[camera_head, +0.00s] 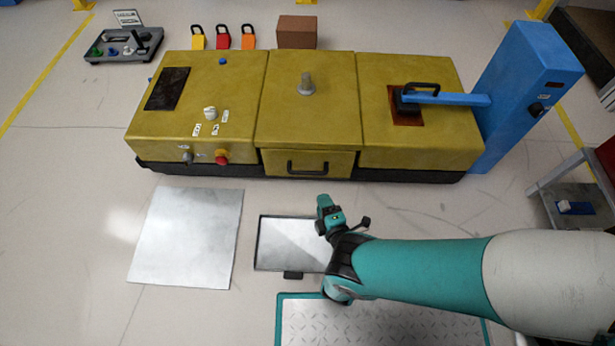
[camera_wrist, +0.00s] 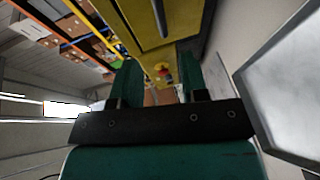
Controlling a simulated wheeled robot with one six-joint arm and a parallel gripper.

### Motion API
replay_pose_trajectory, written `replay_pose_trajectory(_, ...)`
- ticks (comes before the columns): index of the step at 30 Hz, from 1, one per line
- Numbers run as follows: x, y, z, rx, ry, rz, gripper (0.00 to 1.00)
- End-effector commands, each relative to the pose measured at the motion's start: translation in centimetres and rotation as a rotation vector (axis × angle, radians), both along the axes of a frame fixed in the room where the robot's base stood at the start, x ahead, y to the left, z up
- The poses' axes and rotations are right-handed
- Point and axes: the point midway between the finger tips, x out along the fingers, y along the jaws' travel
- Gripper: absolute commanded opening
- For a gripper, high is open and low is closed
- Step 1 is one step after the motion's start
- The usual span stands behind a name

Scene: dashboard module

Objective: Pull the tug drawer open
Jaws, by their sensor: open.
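The tug is a long yellow body (camera_head: 210,120) across the head view. Its drawer (camera_head: 275,163) is the middle front panel and looks shut, with a black bar handle (camera_head: 307,168). In the wrist view the yellow front runs along the top, and a dark handle (camera_wrist: 160,18) shows on it. My gripper (camera_head: 325,204) is in front of and below the drawer in the head view, apart from the handle. In the wrist view my gripper (camera_wrist: 157,75) shows two teal fingers spread apart, with nothing seen between them. The drawer's inside is hidden.
A red button (camera_head: 222,157) sits on the front, left of the drawer. A blue post (camera_head: 525,90) with an arm stands at the right end. Padlocks (camera_head: 222,38) and a brown box (camera_head: 297,32) are behind.

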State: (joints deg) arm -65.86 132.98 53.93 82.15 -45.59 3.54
Motion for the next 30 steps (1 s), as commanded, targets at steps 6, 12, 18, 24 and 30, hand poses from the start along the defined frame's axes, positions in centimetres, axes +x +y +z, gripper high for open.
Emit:
replay_pose_trajectory(6,5.0,1.7,-1.4,0.007,-0.003,-0.008,0.41)
replay_pose_trajectory(12,9.0,3.3,-2.3,0.006,-0.002,-0.006,0.41)
replay_pose_trajectory(18,11.6,4.3,-2.6,0.004,-0.001,-0.005,0.41)
replay_pose_trajectory(24,12.6,4.7,-2.5,0.002,0.000,-0.002,0.41)
replay_pose_trajectory(30,12.6,4.8,-2.4,0.001,-0.001,-0.001,0.41)
